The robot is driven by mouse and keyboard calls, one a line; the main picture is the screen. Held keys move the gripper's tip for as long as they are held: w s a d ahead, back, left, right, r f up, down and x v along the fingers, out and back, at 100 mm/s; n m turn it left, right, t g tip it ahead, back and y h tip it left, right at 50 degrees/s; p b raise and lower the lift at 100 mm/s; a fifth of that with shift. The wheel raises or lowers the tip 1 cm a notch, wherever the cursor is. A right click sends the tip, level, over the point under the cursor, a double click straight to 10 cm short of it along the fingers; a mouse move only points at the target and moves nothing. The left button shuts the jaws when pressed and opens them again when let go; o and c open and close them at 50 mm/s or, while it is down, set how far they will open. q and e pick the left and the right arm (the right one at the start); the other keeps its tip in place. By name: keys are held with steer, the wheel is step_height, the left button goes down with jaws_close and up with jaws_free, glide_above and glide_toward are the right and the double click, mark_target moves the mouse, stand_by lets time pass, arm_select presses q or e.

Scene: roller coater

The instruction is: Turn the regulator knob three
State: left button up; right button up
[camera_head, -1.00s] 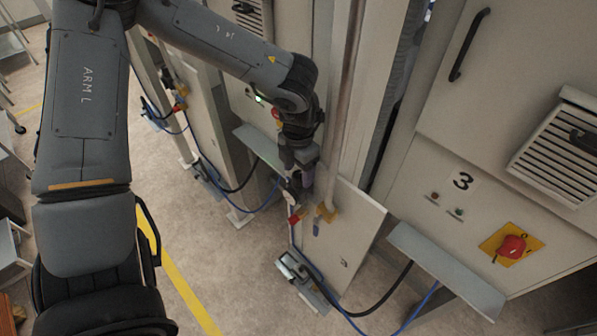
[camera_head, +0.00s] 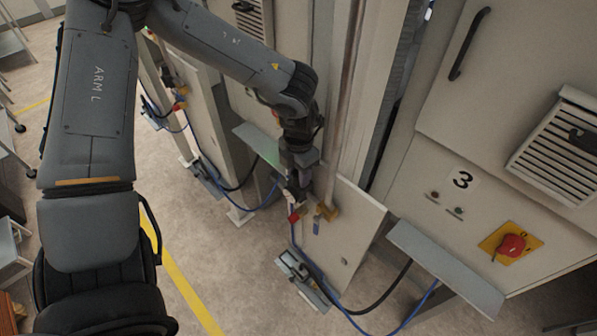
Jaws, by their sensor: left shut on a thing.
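My left gripper (camera_head: 298,188) points down beside the regulator on the post left of the cabinet marked 3. It is shut on the regulator knob, which its fingers largely hide. A red part (camera_head: 296,215) and a yellow-brass fitting (camera_head: 327,211) show just below the fingers, with a blue piece (camera_head: 317,227) hanging under the fitting. My right gripper is not in the view.
A vertical pipe (camera_head: 343,100) stands close to my gripper. Hoses and a foot pedal (camera_head: 303,275) lie below. Open floor (camera_head: 215,262) is at left.

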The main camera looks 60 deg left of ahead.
arm_select(q)
steer(key=shift+d+f+n+b, duration=0.1)
steer(key=shift+f+n+b, duration=0.2)
steer(key=shift+n+b, duration=0.85)
steer(key=shift+r+n+b, duration=0.1)
steer(key=shift+n+b, duration=0.45)
steer(key=shift+n, duration=0.3)
steer(key=shift+r+n, duration=0.15)
steer(key=shift+n, duration=0.25)
steer(key=o, duration=1.1)
steer(key=shift+c, duration=0.2)
steer(key=shift+r, duration=0.15)
